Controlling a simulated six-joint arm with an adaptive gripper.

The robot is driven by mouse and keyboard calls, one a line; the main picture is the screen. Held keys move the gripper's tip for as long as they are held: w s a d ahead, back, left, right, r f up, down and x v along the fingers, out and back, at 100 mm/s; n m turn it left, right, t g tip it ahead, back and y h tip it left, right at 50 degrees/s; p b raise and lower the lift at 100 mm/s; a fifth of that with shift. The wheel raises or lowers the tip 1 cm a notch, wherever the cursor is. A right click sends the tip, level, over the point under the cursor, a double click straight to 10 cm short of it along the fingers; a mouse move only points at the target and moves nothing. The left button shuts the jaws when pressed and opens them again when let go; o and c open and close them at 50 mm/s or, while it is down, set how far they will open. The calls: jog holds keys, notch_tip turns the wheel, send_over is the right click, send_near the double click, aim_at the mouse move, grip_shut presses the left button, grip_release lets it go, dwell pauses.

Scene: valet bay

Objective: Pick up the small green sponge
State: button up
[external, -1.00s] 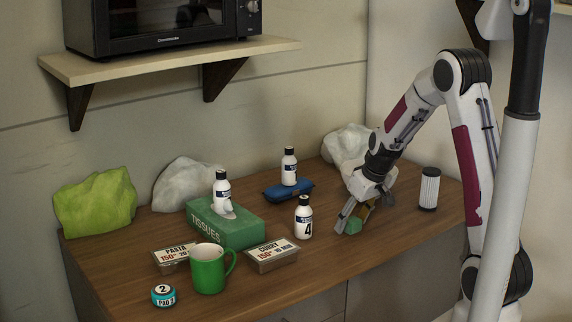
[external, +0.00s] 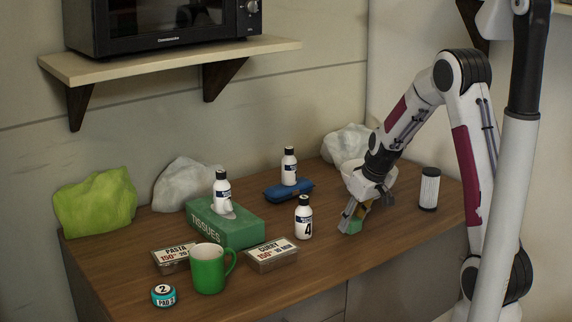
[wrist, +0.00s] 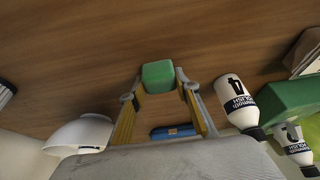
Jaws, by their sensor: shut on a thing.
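The small green sponge (external: 356,226) is at the right part of the wooden counter, between the fingers of my gripper (external: 352,219). In the wrist view the sponge (wrist: 158,75) is a rounded green block at the tips of my gripper (wrist: 160,84), with a finger at each side. My gripper is shut on it. It is low over the counter; I cannot tell whether the sponge still touches the wood. The fingers hide part of the sponge in the external view.
A white bottle marked 4 (external: 304,217) stands close left of my gripper. A ribbed white cylinder (external: 429,189) stands to the right. A blue case (external: 273,192), green tissue box (external: 241,234), curry tin (external: 271,260) and green mug (external: 207,272) are further left. The counter's front right is clear.

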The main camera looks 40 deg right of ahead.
jog(key=shift+r, duration=0.1)
jog(key=shift+r, duration=4.95)
